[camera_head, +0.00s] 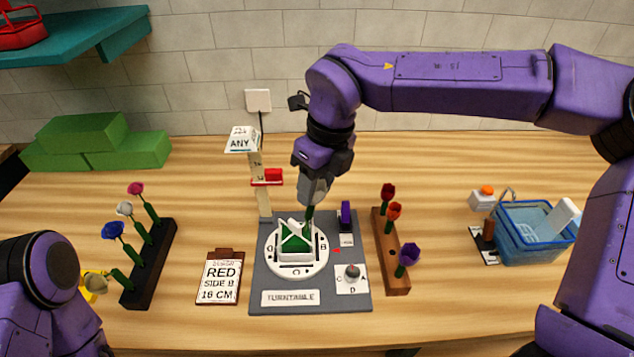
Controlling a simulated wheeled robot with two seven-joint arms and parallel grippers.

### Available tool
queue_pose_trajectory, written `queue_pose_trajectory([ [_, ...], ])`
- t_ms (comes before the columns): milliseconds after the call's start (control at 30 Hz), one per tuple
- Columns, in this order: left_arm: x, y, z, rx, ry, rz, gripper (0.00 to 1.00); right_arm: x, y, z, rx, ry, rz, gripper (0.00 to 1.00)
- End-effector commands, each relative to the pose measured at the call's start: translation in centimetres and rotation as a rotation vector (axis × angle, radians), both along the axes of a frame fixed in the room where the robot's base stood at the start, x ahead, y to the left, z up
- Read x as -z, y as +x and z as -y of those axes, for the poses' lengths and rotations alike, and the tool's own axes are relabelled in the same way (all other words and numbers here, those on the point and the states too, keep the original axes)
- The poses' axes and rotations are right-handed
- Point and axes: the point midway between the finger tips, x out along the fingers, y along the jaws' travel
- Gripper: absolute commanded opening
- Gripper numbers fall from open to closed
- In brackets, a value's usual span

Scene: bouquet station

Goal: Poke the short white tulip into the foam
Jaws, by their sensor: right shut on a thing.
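My right gripper (313,192) points down just above the turntable and is shut on a green stem (309,213). The stem's flower head is hidden by the gripper, so I cannot tell its colour. The stem's lower end is at the back right of the green foam (295,243); I cannot tell whether it is in the foam. The foam sits in a white holder on the round white turntable (318,262). A white flower (124,208) stands in the dark left rack (150,265).
The right wooden rack (397,280) holds red, orange and purple flowers. Behind the turntable stands a marked post (265,203) with a red slider. A blue basket (530,250) stands at right; green blocks (95,145) lie back left.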

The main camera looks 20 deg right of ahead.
Motion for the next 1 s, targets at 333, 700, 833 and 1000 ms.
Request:
queue_pose_trajectory([
  [333, -0.12, 0.0, 0.0, 0.0, 0.0, 0.0, 0.43, 0.26, 0.04, -0.13, 0.0, 0.0, 0.0, 0.25],
  [700, -0.23, 0.0, 0.0, 0.0, 0.0, 0.0, 0.43, 0.5, 0.1, -0.15, 0.0, 0.0, 0.0, 0.25],
  [833, -0.25, 0.0, 0.0, 0.0, 0.0, 0.0, 0.43, 0.64, 0.14, -0.17, -0.001, 0.0, 0.0, 0.25],
  [1000, -0.23, 0.0, 0.0, 0.0, 0.0, 0.0, 0.43, 0.65, 0.14, -0.19, -0.001, 0.0, 0.0, 0.25],
])
